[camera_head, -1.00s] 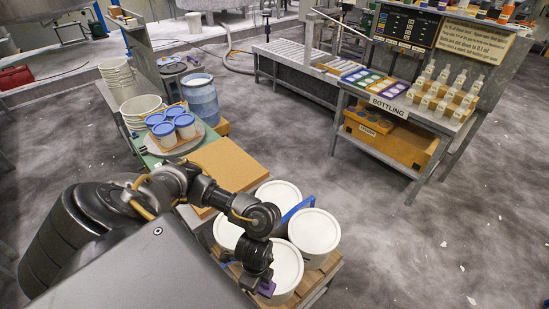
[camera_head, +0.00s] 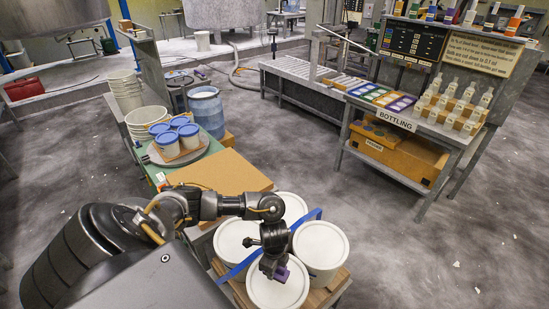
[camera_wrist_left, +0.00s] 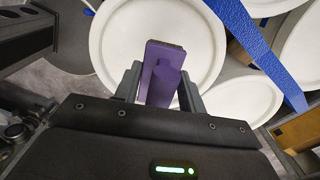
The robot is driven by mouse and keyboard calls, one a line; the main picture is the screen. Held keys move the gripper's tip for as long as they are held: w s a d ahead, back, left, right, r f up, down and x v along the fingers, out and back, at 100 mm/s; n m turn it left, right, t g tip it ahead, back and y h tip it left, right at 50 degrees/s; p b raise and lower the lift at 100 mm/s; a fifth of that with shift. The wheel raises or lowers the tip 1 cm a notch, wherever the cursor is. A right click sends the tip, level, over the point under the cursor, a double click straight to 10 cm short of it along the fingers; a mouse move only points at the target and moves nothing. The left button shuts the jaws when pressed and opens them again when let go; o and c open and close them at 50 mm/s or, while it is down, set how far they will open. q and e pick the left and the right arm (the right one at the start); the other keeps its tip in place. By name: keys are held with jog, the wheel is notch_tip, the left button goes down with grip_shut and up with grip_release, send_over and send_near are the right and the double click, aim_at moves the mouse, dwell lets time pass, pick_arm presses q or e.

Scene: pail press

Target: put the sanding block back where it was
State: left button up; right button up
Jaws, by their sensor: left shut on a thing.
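My left gripper (camera_head: 276,268) is shut on a purple sanding block (camera_head: 281,274), over the front white pail lid (camera_head: 262,291). In the left wrist view the block (camera_wrist_left: 161,78) stands out between the two fingers (camera_wrist_left: 158,88), with a white lid behind it. I cannot tell whether the block touches the lid. My right gripper is not in view.
Several white-lidded pails stand close together, with a blue strap (camera_head: 308,217) among them. A brown board (camera_head: 222,170) lies behind them. Blue-lidded tubs (camera_head: 190,136) stand on a round plate farther back. A bottling bench (camera_head: 398,122) stands at right, across open floor.

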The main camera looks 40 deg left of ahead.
pick_arm(q)
notch_tip(320, 180, down, 4)
jog(key=shift+w+a+r+b, duration=0.1)
jog(key=shift+w+r+b, duration=0.1)
jog(key=shift+b, duration=0.1)
jog(key=o, duration=0.9)
notch_tip(320, 180, up, 12)
jog(key=p, duration=0.3)
jog(key=shift+r+p, duration=0.1)
jog(key=shift+p, duration=0.3)
